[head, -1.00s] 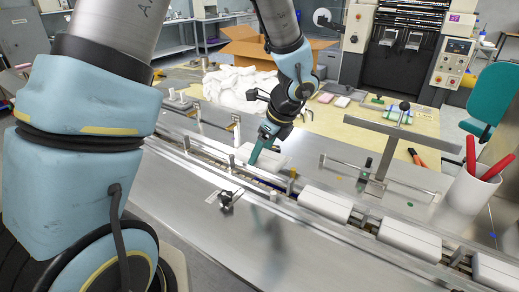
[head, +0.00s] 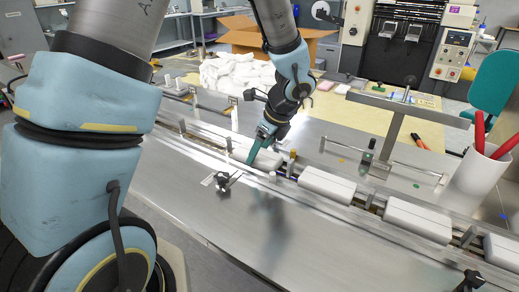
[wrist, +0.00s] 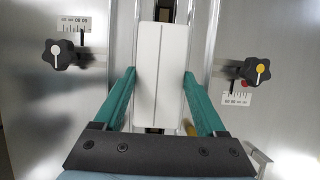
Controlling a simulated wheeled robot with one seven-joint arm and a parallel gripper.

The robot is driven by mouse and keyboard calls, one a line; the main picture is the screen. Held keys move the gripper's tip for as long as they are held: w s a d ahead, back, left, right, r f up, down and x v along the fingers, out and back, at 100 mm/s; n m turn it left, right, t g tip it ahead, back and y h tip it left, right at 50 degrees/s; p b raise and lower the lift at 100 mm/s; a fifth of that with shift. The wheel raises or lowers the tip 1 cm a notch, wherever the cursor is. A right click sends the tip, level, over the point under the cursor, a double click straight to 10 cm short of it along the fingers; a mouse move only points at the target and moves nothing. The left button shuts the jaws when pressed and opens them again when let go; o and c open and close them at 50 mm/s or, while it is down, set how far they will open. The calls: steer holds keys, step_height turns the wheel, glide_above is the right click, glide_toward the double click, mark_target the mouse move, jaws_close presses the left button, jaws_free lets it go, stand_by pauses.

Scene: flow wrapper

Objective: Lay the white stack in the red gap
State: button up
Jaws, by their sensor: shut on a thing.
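The white stack (wrist: 148,70) is a pale block with a lengthwise seam in the wrist view. It lies between the teal fingers of my gripper (wrist: 160,76), which are shut on its two sides. In the head view my gripper (head: 256,150) reaches down into the conveyor channel, and the stack (head: 268,159) shows just right of the teal finger. The stack is in line with the channel, at or just above its bed; I cannot tell if it touches. I cannot make out any red-marked gap; the stack and fingers hide the bed below.
Several white blocks (head: 327,186) sit in the channel to the right, the nearest close to the held stack. Metal rails, black knobs (wrist: 67,55) and a T-shaped bracket (head: 398,122) flank it. A white cup (head: 481,180) stands far right.

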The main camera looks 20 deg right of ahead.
steer(key=shift+f, duration=0.25)
stand_by(0.5)
steer(key=o, duration=1.3)
steer(key=shift+c, duration=0.2)
steer(key=shift+r, duration=0.1)
steer(key=v, duration=1)
steer(key=shift+r+b, duration=0.35)
steer(key=shift+b, duration=0.1)
steer(key=a+f+n+g+h, duration=0.1)
steer(key=a+f+n, duration=0.1)
steer(key=a+n, duration=1.1)
steer(key=a+f+n+g+h, duration=0.1)
steer(key=a+n+h, duration=0.1)
steer(key=a+n, duration=1.2)
steer(key=shift+a+f, duration=0.4)
steer(key=shift+a, duration=0.25)
